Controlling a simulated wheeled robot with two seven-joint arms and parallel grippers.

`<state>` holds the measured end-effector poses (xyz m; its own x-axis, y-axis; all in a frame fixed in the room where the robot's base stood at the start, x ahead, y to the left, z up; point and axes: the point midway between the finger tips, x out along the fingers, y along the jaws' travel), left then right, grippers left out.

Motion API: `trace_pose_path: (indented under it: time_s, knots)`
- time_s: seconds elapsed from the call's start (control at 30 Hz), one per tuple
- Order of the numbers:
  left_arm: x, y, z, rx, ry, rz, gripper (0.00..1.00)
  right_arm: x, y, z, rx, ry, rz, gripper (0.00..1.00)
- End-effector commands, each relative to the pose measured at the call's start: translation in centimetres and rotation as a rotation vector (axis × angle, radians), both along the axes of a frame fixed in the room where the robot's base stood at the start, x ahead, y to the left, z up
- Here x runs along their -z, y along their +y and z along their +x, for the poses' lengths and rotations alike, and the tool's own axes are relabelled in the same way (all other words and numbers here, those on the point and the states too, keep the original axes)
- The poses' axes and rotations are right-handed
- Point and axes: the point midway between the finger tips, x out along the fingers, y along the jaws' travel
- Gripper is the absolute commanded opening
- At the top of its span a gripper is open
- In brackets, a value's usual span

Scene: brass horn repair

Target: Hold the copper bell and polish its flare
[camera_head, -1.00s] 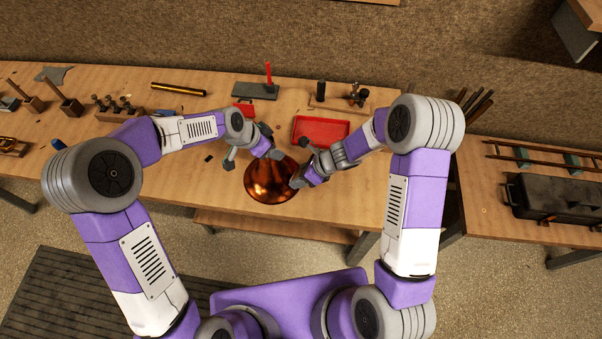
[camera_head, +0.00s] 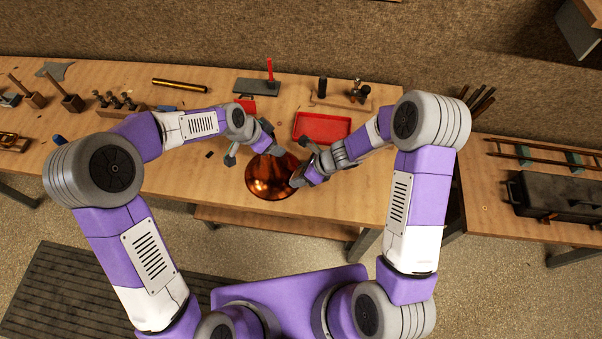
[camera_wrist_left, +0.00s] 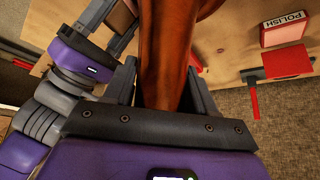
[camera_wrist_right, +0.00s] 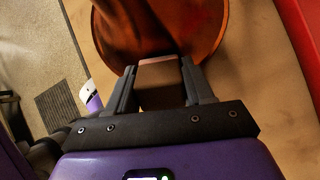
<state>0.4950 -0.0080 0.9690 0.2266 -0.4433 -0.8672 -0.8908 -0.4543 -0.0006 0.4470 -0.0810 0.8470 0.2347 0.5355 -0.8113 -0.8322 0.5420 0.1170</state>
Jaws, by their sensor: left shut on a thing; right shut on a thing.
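My left gripper (camera_head: 268,152) is shut on the bell's narrower tube, which shows between the fingers in the left wrist view (camera_wrist_left: 165,60). My right gripper (camera_head: 299,176) is at the right side of the flare. In the right wrist view it is shut on a small brown block or pad (camera_wrist_right: 160,85) with a pinkish far edge. That edge is at the rim of the flare (camera_wrist_right: 190,30); whether it touches is unclear.
A red tray (camera_head: 322,128) lies behind my right gripper. A red-and-white box marked POLISH (camera_wrist_left: 283,30) stands on the bench (camera_head: 215,175). A dark plate (camera_head: 257,88) with a red upright piece and a brass tube (camera_head: 180,86) lie farther back. Bare bench lies left of the bell.

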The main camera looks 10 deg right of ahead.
Motion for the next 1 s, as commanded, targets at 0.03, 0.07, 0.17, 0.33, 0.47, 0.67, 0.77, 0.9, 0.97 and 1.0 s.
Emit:
trace_pose_path:
  time_s: [0.03, 0.07, 0.17, 0.33, 0.47, 0.67, 0.77, 0.9, 0.97, 1.0]
  knots:
    - [0.12, -0.07, -0.11, 0.001, 0.003, 0.001, 0.11, 0.03, 0.12, -0.25, -0.002, 0.003, 0.002, 0.28]
    - [0.12, -0.07, -0.11, 0.001, 0.003, 0.001, 0.11, 0.02, 0.14, -0.35, -0.002, 0.002, 0.002, 0.28]
    - [0.12, -0.07, -0.11, 0.001, 0.003, 0.001, 0.11, -0.04, 0.24, -0.61, -0.003, 0.001, 0.001, 0.28]
    - [0.13, -0.06, -0.11, 0.001, 0.003, 0.001, 0.11, -0.08, 0.25, -0.64, -0.002, 0.001, 0.001, 0.28]
    - [0.13, -0.05, -0.11, 0.001, 0.003, 0.001, 0.11, -0.08, 0.22, -0.61, -0.001, 0.0, 0.0, 0.28]
    - [0.13, -0.04, -0.1, 0.001, 0.003, 0.001, 0.11, 0.0, 0.09, -0.23, -0.002, -0.001, -0.001, 0.28]
    - [0.13, -0.03, -0.11, 0.001, 0.003, 0.001, 0.11, 0.05, -0.02, 0.08, -0.001, -0.001, 0.0, 0.28]
    - [0.12, -0.04, -0.11, 0.001, 0.003, 0.001, 0.11, 0.08, -0.05, 0.17, -0.002, 0.001, -0.001, 0.28]
    - [0.12, -0.05, -0.12, 0.002, 0.004, 0.0, 0.11, 0.08, -0.05, 0.18, -0.001, 0.0, -0.001, 0.28]
    - [0.12, -0.05, -0.12, 0.002, 0.004, 0.0, 0.11, 0.08, -0.05, 0.18, -0.001, 0.0, -0.001, 0.28]
